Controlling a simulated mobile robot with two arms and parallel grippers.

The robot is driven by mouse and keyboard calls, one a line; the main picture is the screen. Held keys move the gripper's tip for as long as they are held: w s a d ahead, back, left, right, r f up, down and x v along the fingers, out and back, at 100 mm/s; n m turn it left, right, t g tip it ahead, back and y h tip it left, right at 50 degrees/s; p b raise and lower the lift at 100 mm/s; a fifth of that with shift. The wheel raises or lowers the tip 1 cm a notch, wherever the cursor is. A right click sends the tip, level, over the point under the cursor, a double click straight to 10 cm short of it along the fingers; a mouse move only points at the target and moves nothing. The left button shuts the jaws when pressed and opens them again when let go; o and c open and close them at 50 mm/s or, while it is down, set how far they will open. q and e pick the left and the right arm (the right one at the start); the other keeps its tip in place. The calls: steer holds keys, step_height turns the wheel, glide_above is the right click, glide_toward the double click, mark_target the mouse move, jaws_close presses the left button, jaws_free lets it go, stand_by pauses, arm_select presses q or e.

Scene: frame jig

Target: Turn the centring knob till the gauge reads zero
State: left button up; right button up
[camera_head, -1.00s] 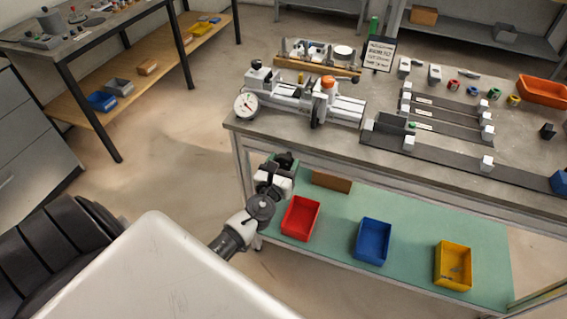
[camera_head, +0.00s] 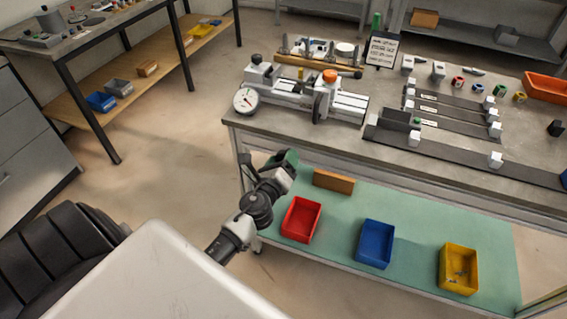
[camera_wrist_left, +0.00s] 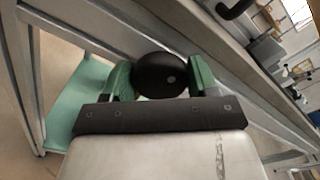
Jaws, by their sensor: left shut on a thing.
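The round dial gauge (camera_head: 246,101) has a white face and a reddish needle, and sits at the left end of the grey and white bench fixture (camera_head: 300,98). Its exact reading is too small to tell. My left gripper (camera_head: 288,158) is at the front edge of the bench, below the fixture. In the left wrist view its green fingers are shut on a round black knob (camera_wrist_left: 160,76), one finger on each side. The knob is hidden behind the gripper in the head view. My right gripper is not in view.
The workbench (camera_head: 390,150) carries dark rails with white blocks. Red (camera_head: 301,219), blue (camera_head: 375,243) and yellow (camera_head: 459,268) bins stand on the green lower shelf. A second bench (camera_head: 90,45) is at the upper left. The floor between the benches is clear.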

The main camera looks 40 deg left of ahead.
arm_select(q)
steer(key=n+b, duration=0.1)
steer(key=n, duration=0.4)
steer(key=shift+a+f+n, duration=0.1)
steer(key=shift+f+n, duration=0.05)
steer(key=shift+n, duration=0.15)
steer(key=n, duration=0.3)
steer(key=shift+f+n, duration=0.15)
steer(key=shift+n, duration=1.55)
steer(key=o, duration=0.9)
steer(key=shift+c, duration=0.2)
steer(key=shift+s, duration=0.15)
